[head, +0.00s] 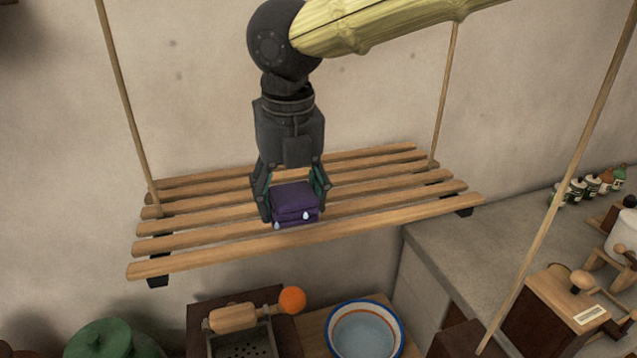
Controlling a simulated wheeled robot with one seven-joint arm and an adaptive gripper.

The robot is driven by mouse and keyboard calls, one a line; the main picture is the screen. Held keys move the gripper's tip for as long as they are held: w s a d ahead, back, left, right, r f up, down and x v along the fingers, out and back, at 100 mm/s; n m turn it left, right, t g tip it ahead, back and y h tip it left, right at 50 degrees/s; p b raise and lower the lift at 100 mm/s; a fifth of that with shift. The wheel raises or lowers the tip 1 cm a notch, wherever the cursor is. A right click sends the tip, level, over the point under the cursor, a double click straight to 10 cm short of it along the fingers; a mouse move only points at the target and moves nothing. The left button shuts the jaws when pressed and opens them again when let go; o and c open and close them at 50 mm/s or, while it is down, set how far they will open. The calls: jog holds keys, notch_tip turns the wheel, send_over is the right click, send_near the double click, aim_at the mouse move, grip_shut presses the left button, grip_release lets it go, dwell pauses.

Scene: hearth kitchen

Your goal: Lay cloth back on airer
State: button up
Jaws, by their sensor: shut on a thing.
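A folded purple cloth (293,197) with pale drop marks on its front is between the fingers of my gripper (292,200). My gripper points down and is shut on the cloth, one finger on each side. The airer (390,218) is a hanging rack of wooden slats on thin cords. The cloth is at the airer's middle, over the front slats. I cannot tell whether its underside touches the slats. The slats to the left and right of the cloth are bare.
Cords (128,105) rise at the airer's corners. Below stand a bowl of water (365,335), an orange ball (292,300), a grater-like box (243,340) and a green lidded pot (105,340). A counter (455,250) at right holds small bottles (592,185) and a wooden mill (565,305).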

jog(key=w+d, duration=0.1)
jog(key=w, duration=0.1)
jog(key=w+d+p, duration=0.1)
jog(key=w, duration=0.2)
jog(key=w+d+f+p, duration=0.1)
jog(key=w+d, duration=0.1)
jog(key=w, duration=0.1)
jog(key=shift+w, duration=0.1)
jog(key=shift+f+p, duration=0.55)
jog(key=shift+f, duration=1.15)
jog(key=shift+f, duration=0.1)
jog(key=o, duration=1)
jog(key=r, duration=0.4)
jog(key=s+r+b, duration=0.1)
jog(key=r, duration=0.7)
jog(key=shift+s+d+b, duration=0.2)
jog(key=shift+d+b, duration=0.05)
jog(key=shift+b, duration=0.15)
